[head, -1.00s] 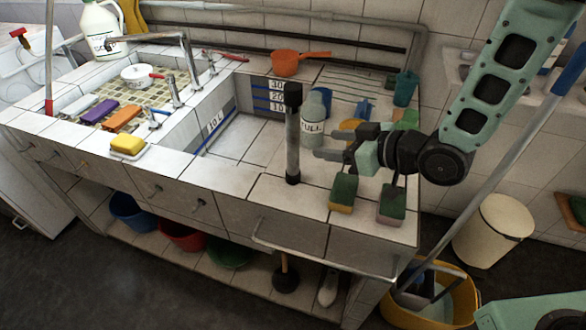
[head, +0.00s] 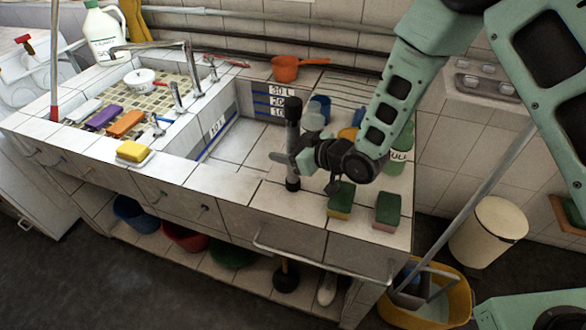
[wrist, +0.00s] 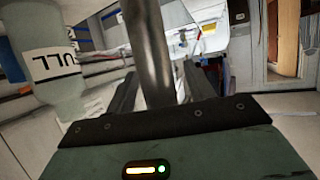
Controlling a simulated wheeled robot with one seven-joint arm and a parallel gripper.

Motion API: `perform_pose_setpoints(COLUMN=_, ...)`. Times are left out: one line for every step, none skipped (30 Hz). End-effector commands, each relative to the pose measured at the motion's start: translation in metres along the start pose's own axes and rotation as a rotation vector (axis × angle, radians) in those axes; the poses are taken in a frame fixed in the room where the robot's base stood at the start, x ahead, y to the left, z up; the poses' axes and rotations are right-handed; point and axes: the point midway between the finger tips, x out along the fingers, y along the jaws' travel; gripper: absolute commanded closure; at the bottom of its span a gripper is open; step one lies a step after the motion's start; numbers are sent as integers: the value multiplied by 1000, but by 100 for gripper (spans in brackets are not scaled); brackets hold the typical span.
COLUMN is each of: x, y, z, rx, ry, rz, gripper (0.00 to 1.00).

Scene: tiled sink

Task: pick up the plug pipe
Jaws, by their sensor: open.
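The plug pipe (head: 292,140) stands upright near the front edge of the sink counter, a dark-ended metal tube. My gripper (head: 291,160) is open at the lower half of the pipe, with its wrist to the right. In the wrist view, the metal pipe (wrist: 148,50) runs between the two dark fingers, nearer the left one. I see no firm grip on it. The pipe's lower end is hidden there by the gripper body.
A labelled bottle (head: 398,157) stands right of my wrist; a labelled bottle (wrist: 50,75) shows close at left in the wrist view. Two sponges (head: 340,200) (head: 387,211) stand in front. An orange pan (head: 286,68) lies behind. The basin at left is open.

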Motion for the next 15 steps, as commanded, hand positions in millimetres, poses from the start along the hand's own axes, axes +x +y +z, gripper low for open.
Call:
perform_pose_setpoints(x=2, y=0, z=0, rx=0, ry=-1, rz=0, gripper=47)
perform_pose_setpoints(x=2, y=0, z=0, rx=0, ry=-1, rz=0, gripper=47)
perform_pose_setpoints(x=3, y=0, z=0, rx=0, ry=-1, rz=0, gripper=47)
perform_pose_setpoints(x=3, y=0, z=0, rx=0, ry=-1, rz=0, gripper=47)
perform_pose_setpoints(x=2, y=0, z=0, rx=0, ry=-1, rz=0, gripper=47)
perform_pose_setpoints(x=2, y=0, z=0, rx=0, ry=-1, rz=0, gripper=47)
perform_pose_setpoints(x=2, y=0, z=0, rx=0, ry=0, rz=0, gripper=47)
perform_pose_setpoints(x=2, y=0, z=0, rx=0, ry=0, rz=0, gripper=52)
perform_pose_setpoints(x=2, y=0, z=0, rx=0, ry=0, rz=0, gripper=64)
perform_pose_setpoints(x=2, y=0, z=0, rx=0, ry=0, rz=0, gripper=72)
perform_pose_setpoints(x=2, y=0, z=0, rx=0, ry=0, rz=0, gripper=80)
perform_pose_setpoints(x=2, y=0, z=0, rx=0, ry=0, rz=0, gripper=91)
perform_pose_setpoints(x=2, y=0, z=0, rx=0, ry=0, rz=0, gripper=100)
perform_pose_setpoints(x=2, y=0, z=0, rx=0, ry=0, rz=0, gripper=100)
perform_pose_setpoints(x=2, y=0, z=0, rx=0, ry=0, rz=0, gripper=100)
